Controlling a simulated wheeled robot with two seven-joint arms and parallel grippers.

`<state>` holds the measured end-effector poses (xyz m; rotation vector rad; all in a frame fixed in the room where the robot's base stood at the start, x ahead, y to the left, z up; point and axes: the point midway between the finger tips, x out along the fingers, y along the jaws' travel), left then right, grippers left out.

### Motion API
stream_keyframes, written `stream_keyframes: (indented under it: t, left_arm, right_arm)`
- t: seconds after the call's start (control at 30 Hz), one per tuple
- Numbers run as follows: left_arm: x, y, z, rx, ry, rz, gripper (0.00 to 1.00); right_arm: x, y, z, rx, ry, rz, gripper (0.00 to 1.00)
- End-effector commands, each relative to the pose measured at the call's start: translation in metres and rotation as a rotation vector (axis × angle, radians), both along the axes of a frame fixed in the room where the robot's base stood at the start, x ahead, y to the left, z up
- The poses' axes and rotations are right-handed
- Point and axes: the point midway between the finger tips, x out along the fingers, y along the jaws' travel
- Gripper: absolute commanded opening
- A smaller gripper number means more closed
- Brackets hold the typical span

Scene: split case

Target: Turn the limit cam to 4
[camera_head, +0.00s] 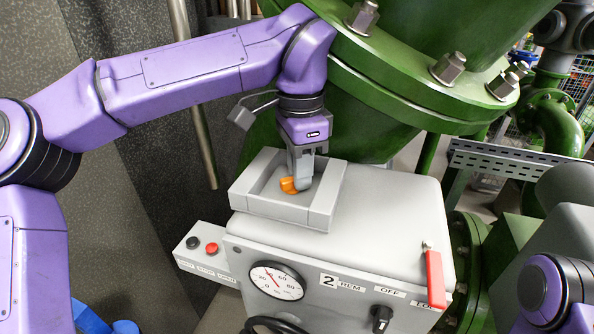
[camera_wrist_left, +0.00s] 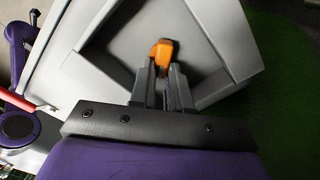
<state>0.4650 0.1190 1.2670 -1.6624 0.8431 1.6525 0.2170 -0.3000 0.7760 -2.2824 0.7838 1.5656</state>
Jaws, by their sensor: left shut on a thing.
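The limit cam appears as an orange piece (camera_head: 289,186) inside a raised square grey frame on top of the grey case. My left gripper (camera_head: 301,184) points down into this frame and is shut on the orange cam. In the left wrist view the cam (camera_wrist_left: 162,52) shows at the tips of the left gripper's fingers (camera_wrist_left: 161,72). The fingers hide part of it, and no scale numbers around it are readable. My right gripper is not in view; only a part of my right arm shows at the lower right.
The square frame (camera_head: 323,215) has raised walls close around the gripper. The case front (camera_head: 340,265) carries a round gauge (camera_head: 276,282), a black selector knob (camera_head: 381,318) and a red lever (camera_head: 435,278). A button box (camera_head: 205,252) is at its left. Green flanged piping (camera_head: 400,80) stands behind.

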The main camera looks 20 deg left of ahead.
Motion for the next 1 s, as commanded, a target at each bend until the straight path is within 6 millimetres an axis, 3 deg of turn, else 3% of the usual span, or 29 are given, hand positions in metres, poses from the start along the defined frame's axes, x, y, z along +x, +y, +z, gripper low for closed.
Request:
stream_keyframes:
  t: [0.4, 1.0]
  left_arm:
    - [-0.007, -0.004, -0.006, 0.005, 0.006, -0.369, 0.0]
    - [-0.017, -0.004, -0.005, 0.004, 0.008, -0.94, 0.0]
  right_arm:
    - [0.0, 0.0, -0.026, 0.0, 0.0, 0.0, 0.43]
    - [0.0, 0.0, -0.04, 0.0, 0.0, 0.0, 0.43]
